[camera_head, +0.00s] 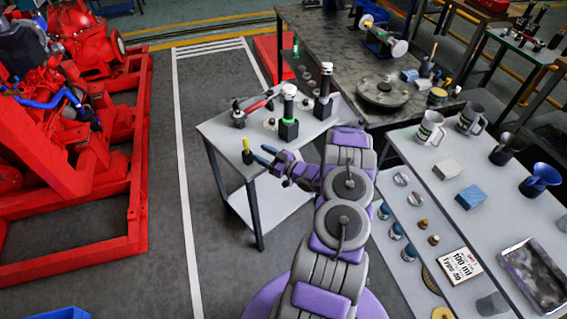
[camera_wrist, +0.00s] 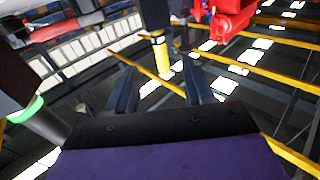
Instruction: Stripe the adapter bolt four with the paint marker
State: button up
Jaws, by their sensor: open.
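A small yellow paint marker (camera_head: 246,145) stands upright in a dark holder (camera_head: 248,157) at the left front of the small white-topped table. My gripper (camera_head: 263,154) is just right of it, with its fingers pointing at it. In the wrist view my gripper (camera_wrist: 160,82) has its two dark fingers apart, with nothing between them. The yellow marker (camera_wrist: 162,57) shows beyond the fingertips, roughly centred in the gap. The red pumpset (camera_head: 75,130) is at the left. I cannot make out adapter bolt four on it.
The small table (camera_head: 215,128) also bears a red-handled tool (camera_head: 253,107) and two upright tools in dark holders, one with a green band (camera_head: 289,118). A bench with mugs (camera_head: 430,128) is at the right. A floor lane (camera_head: 205,200) between pumpset and table is clear.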

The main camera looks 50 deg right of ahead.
jog(key=s+d+p, duration=0.1)
jog(key=s, duration=0.8)
jog(key=shift+s+d+f, duration=0.35)
